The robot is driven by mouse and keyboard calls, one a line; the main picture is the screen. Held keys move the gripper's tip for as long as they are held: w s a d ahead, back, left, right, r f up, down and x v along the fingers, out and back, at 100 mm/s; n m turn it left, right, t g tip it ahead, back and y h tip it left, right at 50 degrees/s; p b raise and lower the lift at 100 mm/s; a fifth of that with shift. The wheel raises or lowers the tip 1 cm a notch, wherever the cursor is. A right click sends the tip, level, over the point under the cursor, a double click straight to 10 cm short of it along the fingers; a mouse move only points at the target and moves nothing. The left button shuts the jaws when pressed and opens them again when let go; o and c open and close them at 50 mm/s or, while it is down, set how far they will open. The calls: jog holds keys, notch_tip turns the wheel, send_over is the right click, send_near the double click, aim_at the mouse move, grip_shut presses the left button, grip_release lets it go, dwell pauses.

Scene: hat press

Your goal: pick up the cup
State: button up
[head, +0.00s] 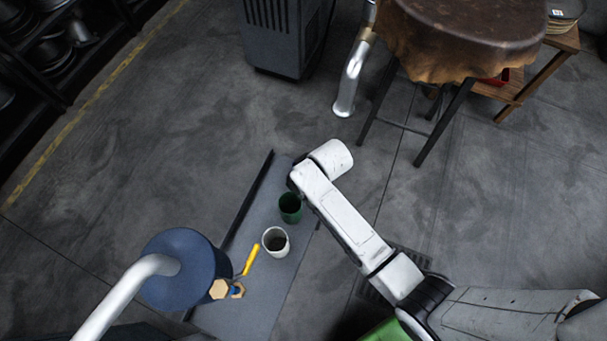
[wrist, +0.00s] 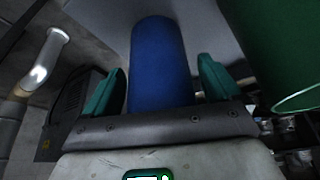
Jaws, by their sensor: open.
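A green cup (head: 290,208) and a white cup (head: 275,242) with a dark inside stand upright on a grey bench top (head: 262,290) in the head view. My gripper (wrist: 162,68) shows in the wrist view with its teal fingers apart. A blue cylinder (wrist: 160,50) shows between the fingers, with a visible gap on the left; contact on the right is unclear. A large green curved wall with a rim (wrist: 283,45), seemingly the green cup, is close on the right. My arm hides the gripper and the blue cylinder in the head view.
A yellow-handled tool (head: 251,259) and wooden hexagonal pieces (head: 218,289) lie near the white cup. A leather-topped stool (head: 465,30) is at the top right. Open floor lies left.

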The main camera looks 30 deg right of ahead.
jog(key=c, duration=1.1)
jog(key=shift+r, duration=0.15)
